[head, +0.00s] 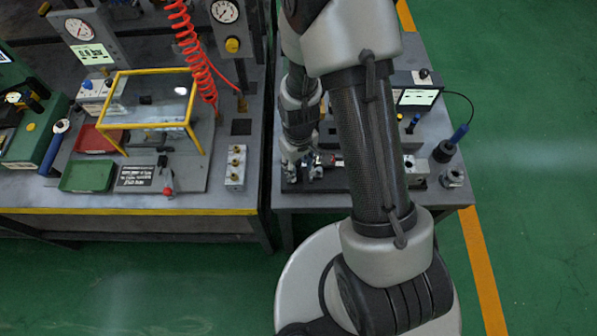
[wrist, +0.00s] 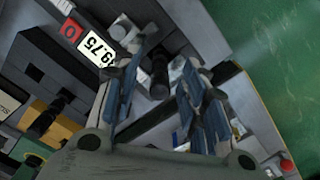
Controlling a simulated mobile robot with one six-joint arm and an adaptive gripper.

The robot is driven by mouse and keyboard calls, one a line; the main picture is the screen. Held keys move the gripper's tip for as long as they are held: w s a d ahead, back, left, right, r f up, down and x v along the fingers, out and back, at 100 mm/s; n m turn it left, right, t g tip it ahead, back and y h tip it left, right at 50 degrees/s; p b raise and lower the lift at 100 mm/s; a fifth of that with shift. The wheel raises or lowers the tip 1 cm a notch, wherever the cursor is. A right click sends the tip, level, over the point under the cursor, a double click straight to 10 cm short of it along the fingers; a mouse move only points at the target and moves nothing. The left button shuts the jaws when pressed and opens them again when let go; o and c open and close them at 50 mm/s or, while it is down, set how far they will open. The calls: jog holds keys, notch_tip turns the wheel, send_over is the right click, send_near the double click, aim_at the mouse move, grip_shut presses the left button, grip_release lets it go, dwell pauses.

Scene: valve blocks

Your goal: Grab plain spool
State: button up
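My gripper (head: 303,172) reaches down over the left part of the right-hand bench in the head view. In the wrist view its two blue-grey fingers (wrist: 165,98) stand apart with a gap between them, so it is open. A dark upright cylinder (wrist: 160,76) shows in that gap, beyond the fingertips, among grey metal parts. I cannot tell for sure whether this is the plain spool. I see nothing clamped between the fingers. In the head view my arm and gripper hide much of the bench around this spot.
The left-hand bench carries a yellow frame (head: 153,72), a green tray (head: 87,176) and a red tray (head: 97,140). A lit display (wrist: 92,36) stands near the fingers.

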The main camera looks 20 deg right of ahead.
notch_tip(320, 180, down, 2)
jog(key=shift+f, duration=0.25)
grip_shut()
dwell(0.4)
jog(key=shift+r, duration=0.1)
